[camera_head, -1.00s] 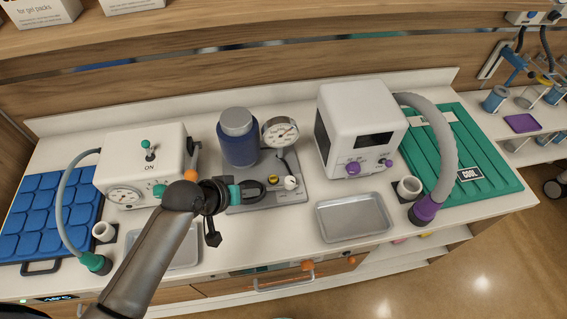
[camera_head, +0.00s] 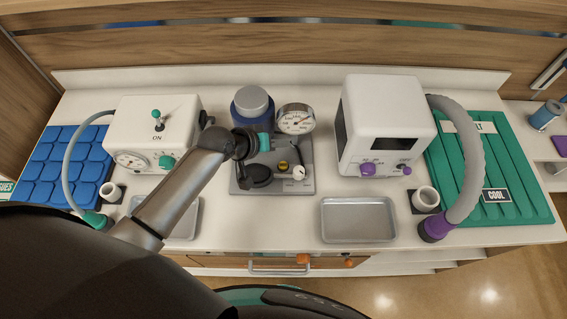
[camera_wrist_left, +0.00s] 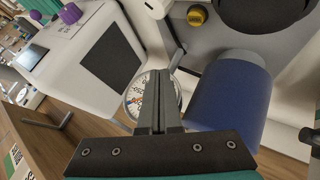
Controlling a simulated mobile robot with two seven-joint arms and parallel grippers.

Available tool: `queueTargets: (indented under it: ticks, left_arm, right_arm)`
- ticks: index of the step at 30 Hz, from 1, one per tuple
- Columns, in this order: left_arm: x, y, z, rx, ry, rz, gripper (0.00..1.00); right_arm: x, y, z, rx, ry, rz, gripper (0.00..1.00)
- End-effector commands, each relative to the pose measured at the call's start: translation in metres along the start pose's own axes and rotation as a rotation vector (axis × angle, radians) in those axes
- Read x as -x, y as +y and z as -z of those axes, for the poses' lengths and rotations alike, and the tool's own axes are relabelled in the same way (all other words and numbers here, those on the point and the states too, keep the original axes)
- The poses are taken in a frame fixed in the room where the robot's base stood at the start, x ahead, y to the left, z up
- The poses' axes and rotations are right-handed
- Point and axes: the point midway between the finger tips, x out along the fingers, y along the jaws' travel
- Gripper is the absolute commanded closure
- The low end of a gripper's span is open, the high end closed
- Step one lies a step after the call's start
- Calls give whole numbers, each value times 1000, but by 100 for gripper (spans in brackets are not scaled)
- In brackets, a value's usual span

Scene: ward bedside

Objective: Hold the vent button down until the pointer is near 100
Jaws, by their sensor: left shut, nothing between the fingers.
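A small yellow button (camera_head: 283,165), which I take for the vent button, sits on a grey base plate (camera_head: 308,187); it also shows in the wrist view (camera_wrist_left: 195,16). The round white gauge (camera_head: 296,118) stands behind it, and its pointer is too small to read. In the wrist view my fingers partly cover the gauge (camera_wrist_left: 136,98). A blue bottle (camera_head: 250,113) stands left of the gauge. My left gripper (camera_head: 264,142) is above the plate by the bottle, shut and empty. In the wrist view its fingers (camera_wrist_left: 160,75) appear apart from the button. My right gripper is out of view.
A black round part (camera_head: 257,176) and a white knob (camera_head: 298,173) flank the button. A white machine with purple knobs (camera_head: 385,130) stands right, another with teal knobs (camera_head: 150,130) left. An empty metal tray (camera_head: 358,220) lies in front.

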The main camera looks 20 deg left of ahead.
Motion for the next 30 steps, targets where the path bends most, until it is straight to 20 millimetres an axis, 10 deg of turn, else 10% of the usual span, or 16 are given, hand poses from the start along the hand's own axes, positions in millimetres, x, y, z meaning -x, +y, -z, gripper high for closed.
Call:
queueTargets:
  ticks: [30]
  left_arm:
    - [-58,-42,-42,0,1,0,100]
  right_arm:
    - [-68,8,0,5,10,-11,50]
